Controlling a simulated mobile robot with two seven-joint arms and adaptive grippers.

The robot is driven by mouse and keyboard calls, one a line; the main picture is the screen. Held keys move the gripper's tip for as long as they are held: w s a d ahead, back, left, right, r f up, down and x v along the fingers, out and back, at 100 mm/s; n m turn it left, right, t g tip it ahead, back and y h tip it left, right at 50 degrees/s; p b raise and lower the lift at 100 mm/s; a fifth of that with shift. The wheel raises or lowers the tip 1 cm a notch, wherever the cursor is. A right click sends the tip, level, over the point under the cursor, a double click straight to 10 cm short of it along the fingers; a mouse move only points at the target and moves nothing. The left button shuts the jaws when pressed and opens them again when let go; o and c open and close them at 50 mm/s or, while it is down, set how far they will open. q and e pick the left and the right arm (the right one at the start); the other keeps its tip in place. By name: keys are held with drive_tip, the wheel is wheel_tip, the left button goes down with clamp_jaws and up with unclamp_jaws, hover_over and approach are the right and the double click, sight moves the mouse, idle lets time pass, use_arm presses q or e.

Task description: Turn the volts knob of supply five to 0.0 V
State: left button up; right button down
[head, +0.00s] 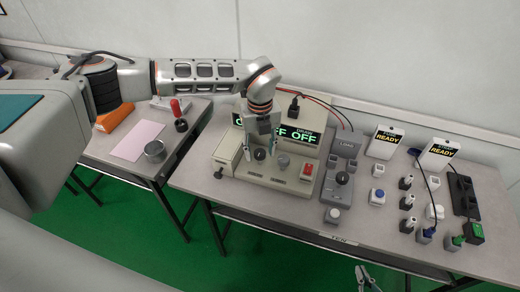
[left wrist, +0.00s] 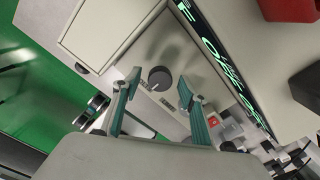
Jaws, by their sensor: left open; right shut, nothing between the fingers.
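A beige bench supply (head: 225,150) stands on the grey table with green displays reading OFF at the right; the left part is partly hidden by my arm. It has a dark left knob (head: 259,154) and a second grey knob (head: 283,160) to its right. I cannot read which is volts. My left gripper (head: 260,146) is open above the left knob. In the left wrist view the dark knob (left wrist: 159,77), with a pale pointer line, shows between the open fingertips (left wrist: 158,88), with gaps on both sides. My right gripper (head: 364,272) is shut and empty at the bottom edge.
A red switch (head: 307,170) sits at the supply's right. Beyond it are a grey tester box (head: 340,185), two READY displays (head: 385,140), several small testers and a black power strip (head: 464,195).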

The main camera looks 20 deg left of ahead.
sight(260, 153)
use_arm(q)
wheel_tip(260, 153, up, 12)
idle(0.5)
idle(0.3)
